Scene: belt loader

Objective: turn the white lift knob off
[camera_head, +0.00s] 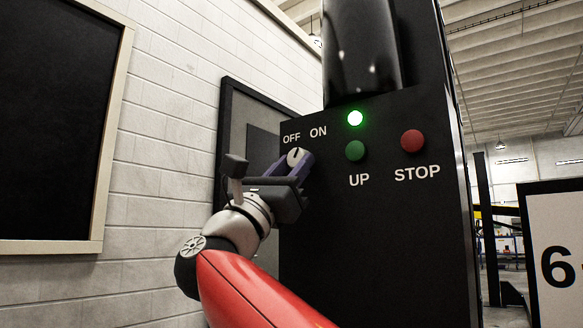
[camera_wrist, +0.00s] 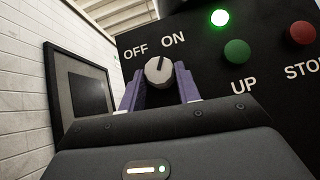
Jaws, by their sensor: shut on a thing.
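The white lift knob (camera_head: 296,157) sits on the black control panel, below the OFF and ON labels. It also shows in the wrist view (camera_wrist: 159,71), between the purple fingers. Its dark pointer mark leans slightly right of upright there, toward the ON label. My gripper (camera_head: 294,163) is at the panel, with its fingers on either side of the knob and shut on it. The wrist view shows the gripper (camera_wrist: 160,85) from behind, with the lower part of the knob hidden by its body. The green lamp (camera_head: 355,118) is lit.
A green UP button (camera_head: 355,151) and a red STOP button (camera_head: 412,140) are on the panel (camera_head: 400,240) right of the knob. A dark framed board (camera_head: 232,120) hangs on the white brick wall at left. A sign (camera_head: 556,250) stands at the right edge.

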